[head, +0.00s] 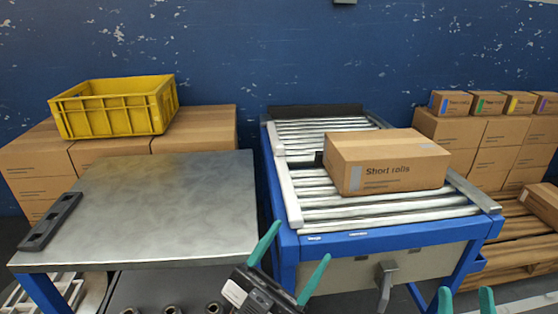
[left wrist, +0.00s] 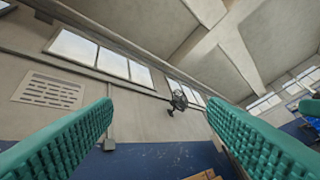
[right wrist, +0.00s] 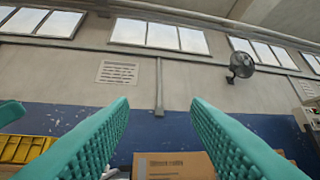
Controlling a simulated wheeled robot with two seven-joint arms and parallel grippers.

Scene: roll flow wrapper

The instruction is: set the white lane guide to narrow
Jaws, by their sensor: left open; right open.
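The white lane guide (head: 287,186) is a pale rail along the left side of the roller conveyor (head: 320,215) in the head view. My left gripper (head: 301,243) is open and empty, in front of the conveyor's near left corner and apart from the guide. My right gripper (head: 466,296) is open and empty at the bottom edge, in front of the conveyor's right side. The wrist views show open teal fingers and no guide.
A grey rail (head: 472,190) edges the conveyor's right side. A grey handle (head: 386,280) hangs from its front. A metal table (head: 165,200) with a black bar (head: 50,220) stands left. A yellow crate (head: 115,108) sits on cartons behind it. Cartons (head: 490,145) stand at the right.

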